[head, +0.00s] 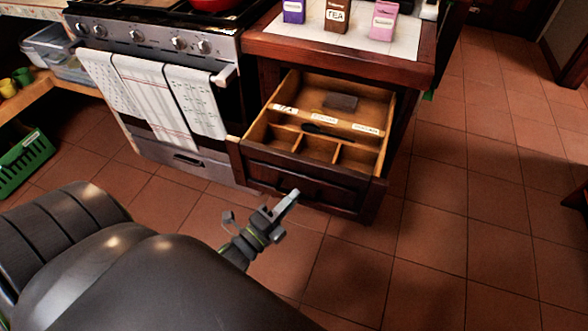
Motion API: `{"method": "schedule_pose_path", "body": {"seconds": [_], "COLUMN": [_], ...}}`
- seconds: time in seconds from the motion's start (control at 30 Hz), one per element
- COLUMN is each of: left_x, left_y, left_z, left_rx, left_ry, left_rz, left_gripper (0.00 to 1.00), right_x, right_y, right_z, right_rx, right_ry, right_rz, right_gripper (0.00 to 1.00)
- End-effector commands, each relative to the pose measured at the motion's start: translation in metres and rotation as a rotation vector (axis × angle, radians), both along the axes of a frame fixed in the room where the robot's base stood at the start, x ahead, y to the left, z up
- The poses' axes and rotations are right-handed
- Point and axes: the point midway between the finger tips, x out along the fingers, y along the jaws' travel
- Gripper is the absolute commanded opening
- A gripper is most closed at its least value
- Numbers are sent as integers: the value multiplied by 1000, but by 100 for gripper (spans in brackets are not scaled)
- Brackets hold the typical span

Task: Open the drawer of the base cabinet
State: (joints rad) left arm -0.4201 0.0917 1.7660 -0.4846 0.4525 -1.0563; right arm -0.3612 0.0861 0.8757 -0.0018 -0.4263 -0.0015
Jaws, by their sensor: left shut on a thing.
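The dark wood base cabinet (405,125) stands to the right of the stove. Its top drawer (318,152) is pulled well out, and its light wood inside with dividers shows. The drawer's dark front faces me, with a dark handle (300,185) that is hard to make out. My left gripper (285,204) is at the drawer front, its fingertips shut at the handle. The exact contact is small and dark. My right gripper is out of view.
The stove (165,45) with hanging towels (160,95) is left of the cabinet. Several small boxes, one a tea box (337,16), stand on the counter. A green crate (25,160) is at the far left. The tiled floor to the right is clear.

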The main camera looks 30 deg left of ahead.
Motion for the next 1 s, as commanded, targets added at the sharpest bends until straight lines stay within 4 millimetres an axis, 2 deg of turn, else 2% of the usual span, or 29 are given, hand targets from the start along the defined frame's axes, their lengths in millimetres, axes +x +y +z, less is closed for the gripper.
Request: {"method": "schedule_pose_path", "body": {"seconds": [0.4,0.43,0.6,1.0], "left_x": [-3,-3,-2,-3], "left_y": [-1,-1,-1,-1], "left_z": [-1,-1,0,0], "left_rx": [1,1,1,1], "left_ry": [1,2,1,0], "left_rz": [0,0,0,-1], "left_gripper": [0,12,31,31], "right_x": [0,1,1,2], "right_y": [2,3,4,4], "right_z": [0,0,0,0], "right_rx": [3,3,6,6], "right_ry": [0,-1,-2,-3], "right_rz": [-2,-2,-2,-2], "right_gripper": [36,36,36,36]}}
